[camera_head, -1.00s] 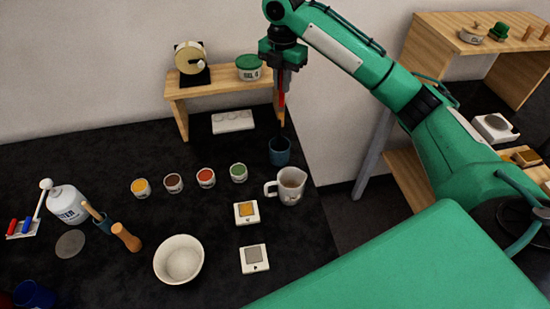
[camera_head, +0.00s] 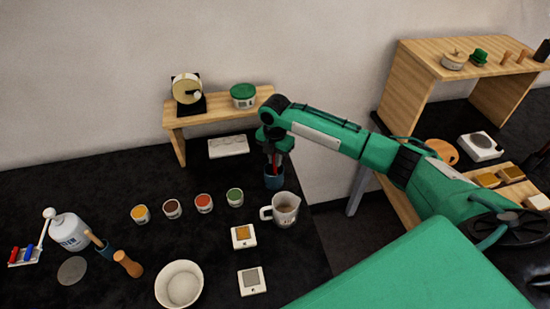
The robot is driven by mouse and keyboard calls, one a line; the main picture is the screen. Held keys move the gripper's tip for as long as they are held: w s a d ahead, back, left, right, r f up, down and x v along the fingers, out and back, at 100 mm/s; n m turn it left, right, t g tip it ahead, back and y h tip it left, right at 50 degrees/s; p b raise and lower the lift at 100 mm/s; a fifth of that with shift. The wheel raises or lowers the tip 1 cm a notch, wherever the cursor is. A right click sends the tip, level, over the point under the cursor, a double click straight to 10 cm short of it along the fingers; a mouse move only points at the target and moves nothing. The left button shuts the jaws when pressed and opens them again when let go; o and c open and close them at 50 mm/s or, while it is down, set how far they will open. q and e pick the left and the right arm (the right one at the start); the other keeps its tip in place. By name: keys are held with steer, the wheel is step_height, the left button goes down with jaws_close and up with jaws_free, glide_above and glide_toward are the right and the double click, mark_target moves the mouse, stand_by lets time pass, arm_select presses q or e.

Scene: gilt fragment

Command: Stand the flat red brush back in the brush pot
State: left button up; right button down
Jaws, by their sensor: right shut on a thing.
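The brush pot (camera_head: 274,181) is a dark teal-blue cup standing on the black table, just behind the white jug. My right gripper (camera_head: 273,155) points down directly above it. It is shut on the red brush (camera_head: 274,163), of which only a narrow red strip shows between the dark fingers and the pot. The brush hangs upright with its lower end at or inside the pot's mouth. How deep it reaches is hidden by the rim. My left gripper is not in view.
The white jug (camera_head: 284,210) stands close in front of the pot. A wooden shelf (camera_head: 218,113) with a green-lidded tub (camera_head: 243,95) is behind and left. A row of small paint pots, including a green one (camera_head: 235,197), lies to the left. A white bowl (camera_head: 180,285) stands nearer.

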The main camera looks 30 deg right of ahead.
steer(key=shift+f, duration=0.6)
steer(key=c, duration=1.5)
jaws_free()
steer(key=shift+f, duration=0.15)
steer(key=shift+o, duration=0.2)
step_height(320, 180, up, 11)
steer(key=b, duration=0.3)
steer(key=shift+r, duration=0.7)
steer(key=shift+f, duration=0.1)
